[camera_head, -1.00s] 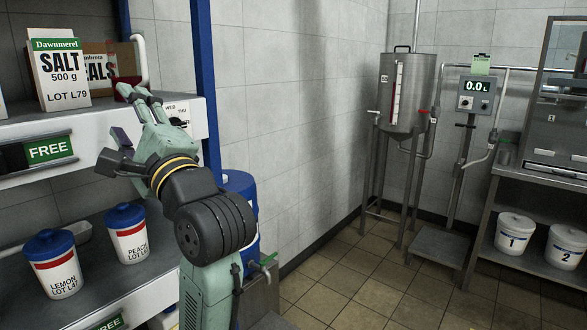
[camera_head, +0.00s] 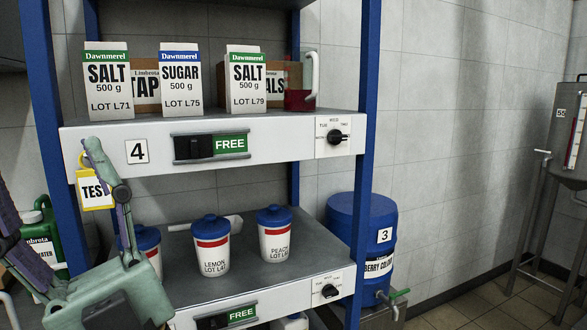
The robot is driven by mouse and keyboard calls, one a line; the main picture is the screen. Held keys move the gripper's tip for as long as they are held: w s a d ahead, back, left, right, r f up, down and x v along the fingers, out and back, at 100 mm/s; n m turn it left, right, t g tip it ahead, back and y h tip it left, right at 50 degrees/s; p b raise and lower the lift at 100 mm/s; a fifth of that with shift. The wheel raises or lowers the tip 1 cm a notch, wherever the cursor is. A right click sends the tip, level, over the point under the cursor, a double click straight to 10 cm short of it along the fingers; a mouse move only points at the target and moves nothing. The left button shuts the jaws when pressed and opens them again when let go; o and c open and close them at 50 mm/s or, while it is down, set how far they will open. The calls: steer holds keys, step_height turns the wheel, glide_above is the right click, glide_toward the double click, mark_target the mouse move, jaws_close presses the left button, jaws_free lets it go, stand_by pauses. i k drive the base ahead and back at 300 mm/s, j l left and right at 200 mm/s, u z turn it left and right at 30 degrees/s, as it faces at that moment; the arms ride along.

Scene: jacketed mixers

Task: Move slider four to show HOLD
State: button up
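Slider four is on the white front of the upper shelf, right of a plate marked 4 (camera_head: 137,151). Its black slider knob (camera_head: 193,147) sits at the left of the slot, and the green FREE label (camera_head: 231,144) shows at the right. No HOLD label is visible. My gripper (camera_head: 58,185) is at the lower left in front of the rack, left of and lower than slider four and apart from it. Its fingers look spread with nothing between them. The left finger is partly cut off by the picture edge.
A yellow TEST tag (camera_head: 95,193) hangs behind my gripper. A rotary knob (camera_head: 335,137) is right of slider four. A lower FREE slider (camera_head: 226,317) is on the lower shelf front. Salt and sugar cartons (camera_head: 180,85) stand above. A blue barrel (camera_head: 355,225) stands at the right.

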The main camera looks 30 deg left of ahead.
mark_target(186, 148)
steer(key=k+j+u, duration=0.15)
steer(key=u, duration=0.2)
steer(key=k+j+u, duration=0.2)
steer(key=u, duration=0.15)
steer(key=k+j+u, duration=0.1)
steer(key=j+u, duration=0.25)
steer(key=i+j, duration=0.2)
steer(key=i, duration=0.25)
